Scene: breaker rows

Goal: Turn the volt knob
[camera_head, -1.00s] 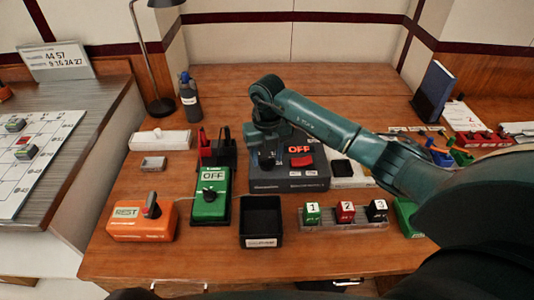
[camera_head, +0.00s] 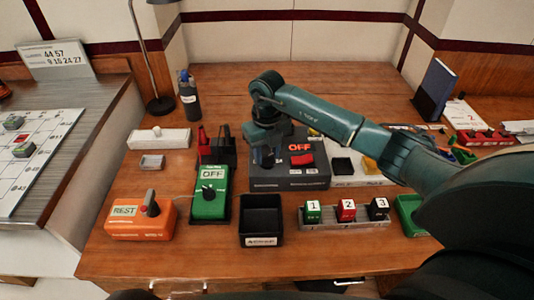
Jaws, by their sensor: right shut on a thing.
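The dark grey box (camera_head: 290,180) stands in the middle of the bench, with a red OFF sign (camera_head: 300,146) and a red switch (camera_head: 302,160) on top. My right gripper (camera_head: 265,160) points down at the left part of this box's top. It is shut on what seems to be the volt knob there; the gripper hides the knob, and no label can be read. A green meter (camera_head: 209,207) in front to the left shows OFF and has a black dial (camera_head: 208,190). My left gripper is not in view.
An orange REST box (camera_head: 142,224), an empty black tray (camera_head: 261,218) and a rack of numbered blocks (camera_head: 345,222) stand along the front. A lamp (camera_head: 158,103) and a bottle (camera_head: 189,98) are at the back left. The bench behind the dark box is clear.

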